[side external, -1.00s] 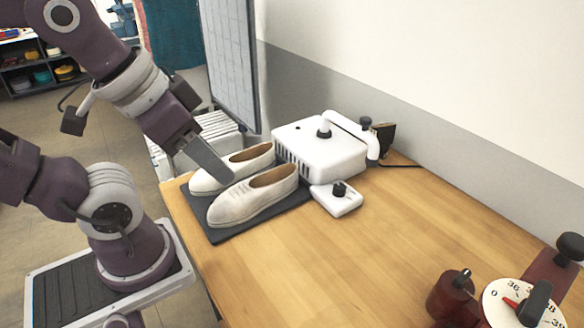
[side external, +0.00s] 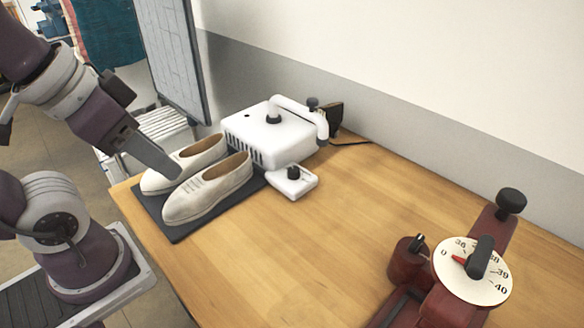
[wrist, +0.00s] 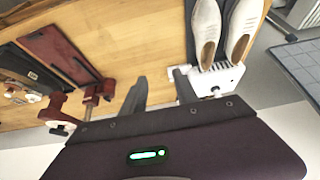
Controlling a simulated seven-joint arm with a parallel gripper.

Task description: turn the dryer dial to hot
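The dryer is a white vented box (side external: 275,135) with a bent white pipe, at the back of the wooden table. My gripper (side external: 172,172) hangs in the air at the left, by the shoes and left of the dial. In the wrist view my gripper (wrist: 160,78) has its fingers apart with nothing between them. The dryer (wrist: 222,80) shows there beyond the right finger; the dial cannot be made out.
A red device with a numbered round scale (side external: 485,287) stands at the front right. The table's middle is clear.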

